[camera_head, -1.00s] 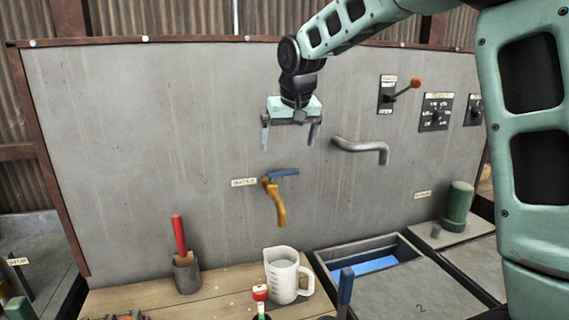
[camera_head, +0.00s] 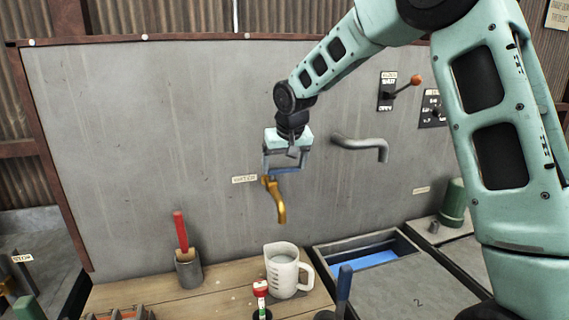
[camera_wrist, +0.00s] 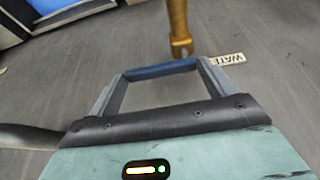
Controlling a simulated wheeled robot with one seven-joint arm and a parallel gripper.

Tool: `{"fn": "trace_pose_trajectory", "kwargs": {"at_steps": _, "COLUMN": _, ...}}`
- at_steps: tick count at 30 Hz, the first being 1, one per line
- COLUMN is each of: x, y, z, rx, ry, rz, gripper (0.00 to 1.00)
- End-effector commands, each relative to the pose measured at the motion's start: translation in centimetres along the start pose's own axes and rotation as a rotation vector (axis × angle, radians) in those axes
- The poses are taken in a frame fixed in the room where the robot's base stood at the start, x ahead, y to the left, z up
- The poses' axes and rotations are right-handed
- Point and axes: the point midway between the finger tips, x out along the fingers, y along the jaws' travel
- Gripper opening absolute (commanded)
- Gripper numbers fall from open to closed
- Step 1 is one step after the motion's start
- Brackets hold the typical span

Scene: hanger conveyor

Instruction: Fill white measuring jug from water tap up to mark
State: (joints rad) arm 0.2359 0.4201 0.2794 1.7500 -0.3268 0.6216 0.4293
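The white measuring jug (camera_head: 283,272) stands upright on the wooden bench, below and slightly right of the brass water tap (camera_head: 279,204). Its fill level cannot be read. The tap has a blue lever (camera_wrist: 160,69) on top. My gripper (camera_head: 284,170) is at the tap's lever, and its two fingers are spread apart. In the wrist view the lever spans the gap between the fingertips (camera_wrist: 162,70). I cannot tell whether they press on it. No water stream shows under the spout. The tap's label (camera_head: 244,179) is on the wall to its left.
A grey bent pipe (camera_head: 362,147) sticks out of the wall right of my gripper. A holder with a red-handled tool (camera_head: 182,235) stands left of the jug. A red-topped item (camera_head: 260,290) stands in front of the jug. A basin with blue inside (camera_head: 372,258) is at right.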

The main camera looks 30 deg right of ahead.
Motion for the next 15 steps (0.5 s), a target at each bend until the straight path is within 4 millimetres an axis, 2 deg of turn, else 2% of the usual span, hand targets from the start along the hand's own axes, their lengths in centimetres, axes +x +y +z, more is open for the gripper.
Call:
{"fn": "trace_pose_trajectory", "kwargs": {"at_steps": 1, "x": -0.02, "y": -0.01, "z": -0.01, "rx": 0.0, "ry": 0.0, "rz": 0.0, "gripper": 0.61}}
{"fn": "trace_pose_trajectory", "kwargs": {"at_steps": 3, "x": -0.03, "y": -0.01, "z": -0.01, "rx": 0.0, "ry": 0.0, "rz": 0.0, "gripper": 0.42}}
{"fn": "trace_pose_trajectory", "kwargs": {"at_steps": 8, "x": 0.21, "y": -0.11, "z": 0.19, "rx": 0.026, "ry": 0.0, "rz": 0.012, "gripper": 0.42}}
{"fn": "trace_pose_trajectory", "kwargs": {"at_steps": 15, "x": 0.17, "y": -0.55, "z": 0.8, "rx": 0.192, "ry": 0.003, "rz": 0.081, "gripper": 0.43}}
